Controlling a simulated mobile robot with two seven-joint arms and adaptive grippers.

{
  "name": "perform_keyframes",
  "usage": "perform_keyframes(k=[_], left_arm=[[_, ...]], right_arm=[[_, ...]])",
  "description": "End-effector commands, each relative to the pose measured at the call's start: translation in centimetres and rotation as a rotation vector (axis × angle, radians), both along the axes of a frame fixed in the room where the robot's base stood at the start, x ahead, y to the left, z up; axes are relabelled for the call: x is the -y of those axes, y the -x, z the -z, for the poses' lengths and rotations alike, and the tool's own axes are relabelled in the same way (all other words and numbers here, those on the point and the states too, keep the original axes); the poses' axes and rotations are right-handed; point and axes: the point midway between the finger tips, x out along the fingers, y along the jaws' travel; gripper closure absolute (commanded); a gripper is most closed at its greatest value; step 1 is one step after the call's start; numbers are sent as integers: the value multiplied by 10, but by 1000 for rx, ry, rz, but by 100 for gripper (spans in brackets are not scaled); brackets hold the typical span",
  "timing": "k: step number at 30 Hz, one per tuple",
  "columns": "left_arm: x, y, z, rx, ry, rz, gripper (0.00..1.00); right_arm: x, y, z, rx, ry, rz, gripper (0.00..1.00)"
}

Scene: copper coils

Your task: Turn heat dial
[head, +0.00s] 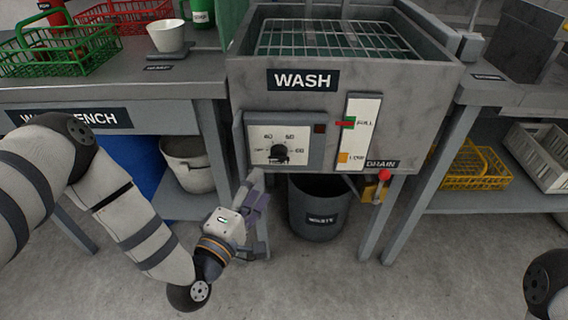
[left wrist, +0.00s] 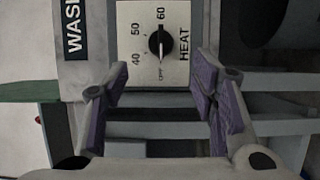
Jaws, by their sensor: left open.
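The heat dial (head: 279,153) is a round black knob on a pale panel (head: 300,133) at the front of the grey wash sink. In the left wrist view the dial (left wrist: 160,43) shows turned sideways, with 40, 50, 60 and HEAT printed around it. A light mark on the knob appears to point to the OFF print. My left gripper (head: 257,193) is below and slightly left of the dial in the head view. In the left wrist view its purple-padded fingers (left wrist: 161,88) are spread apart and empty, with the dial beyond them, untouched. My right gripper is out of view.
A red fill lever (head: 345,123) and its white panel are right of the dial. A drain valve with a red knob (head: 384,175) sits below right. A dark waste bin (head: 318,222) stands under the sink. The workbench (head: 150,118) is on the left.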

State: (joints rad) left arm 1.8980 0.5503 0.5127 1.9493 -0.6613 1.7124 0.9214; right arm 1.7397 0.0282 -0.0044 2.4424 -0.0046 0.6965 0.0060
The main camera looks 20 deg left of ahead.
Motion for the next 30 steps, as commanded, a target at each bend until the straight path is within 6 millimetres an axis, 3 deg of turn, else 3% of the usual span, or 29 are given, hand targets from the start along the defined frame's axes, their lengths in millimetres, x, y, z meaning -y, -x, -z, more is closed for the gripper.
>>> perform_keyframes(k=[6,10,15,22,28,30], left_arm=[[7,-57,0,2,-3,1,48],[10,-81,1,-1,-4,2,48],[12,-96,0,-3,-1,2,48],[12,-97,0,-3,-2,2,48],[12,-96,0,-3,-2,2,91],[12,-96,0,-3,-2,2,96]], right_arm=[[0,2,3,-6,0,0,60],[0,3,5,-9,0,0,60],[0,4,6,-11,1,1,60],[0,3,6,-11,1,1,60],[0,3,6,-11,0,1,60],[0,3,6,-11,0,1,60]])
